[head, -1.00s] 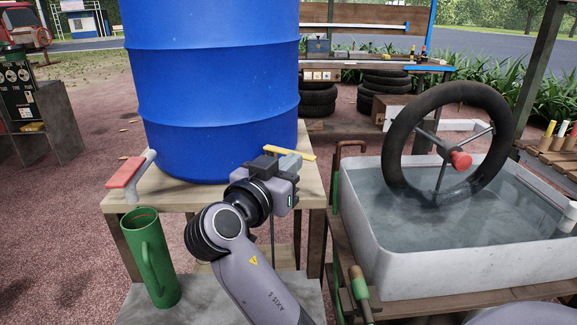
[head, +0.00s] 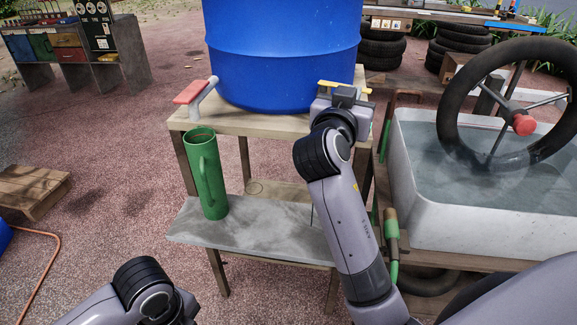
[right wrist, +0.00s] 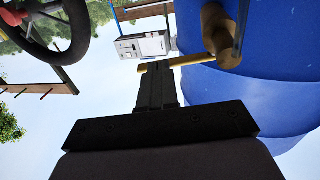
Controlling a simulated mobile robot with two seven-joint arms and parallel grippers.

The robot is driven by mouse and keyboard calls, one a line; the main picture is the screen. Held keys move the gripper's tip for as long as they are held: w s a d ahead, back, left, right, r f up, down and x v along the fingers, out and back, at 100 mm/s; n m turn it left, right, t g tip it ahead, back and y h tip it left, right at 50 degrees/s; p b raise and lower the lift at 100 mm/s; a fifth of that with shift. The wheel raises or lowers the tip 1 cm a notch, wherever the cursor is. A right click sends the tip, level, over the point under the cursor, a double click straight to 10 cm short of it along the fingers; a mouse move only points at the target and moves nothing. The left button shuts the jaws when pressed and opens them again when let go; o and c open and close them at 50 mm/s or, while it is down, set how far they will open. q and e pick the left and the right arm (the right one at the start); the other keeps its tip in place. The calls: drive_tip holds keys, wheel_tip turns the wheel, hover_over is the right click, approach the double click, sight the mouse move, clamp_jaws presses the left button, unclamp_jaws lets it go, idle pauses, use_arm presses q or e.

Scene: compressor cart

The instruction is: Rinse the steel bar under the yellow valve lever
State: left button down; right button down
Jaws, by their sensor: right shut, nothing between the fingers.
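The yellow valve lever (head: 345,86) sits at the right front of the wooden stand, by the blue drum (head: 280,60). My right gripper (head: 345,97) is at the lever, shut and empty. In the right wrist view its closed fingers (right wrist: 156,75) reach the yellow lever (right wrist: 182,62); whether they touch it I cannot tell. A brass-coloured valve body (right wrist: 222,40) shows beside it. I cannot make out the steel bar. A thin dark upright line (head: 312,214) shows below the stand top, too fine to identify. My left arm enters at the lower left, its gripper out of view.
A red-handled valve (head: 195,93) is at the stand's left. A green mug (head: 208,180) stands on the grey lower shelf (head: 260,228). Open ground lies left of the stand.

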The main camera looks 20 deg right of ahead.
use_arm(q)
drive_tip(key=shift+r+p, duration=0.45)
drive_tip(key=shift+r, duration=0.3)
use_arm(e)
drive_tip(key=shift+w+d+n+t+y, duration=0.3)
drive_tip(key=shift+d+n+t+y, duration=0.5)
drive_tip(key=shift+d+t+y, duration=0.1)
use_arm(q)
drive_tip(key=shift+s+a, duration=0.1)
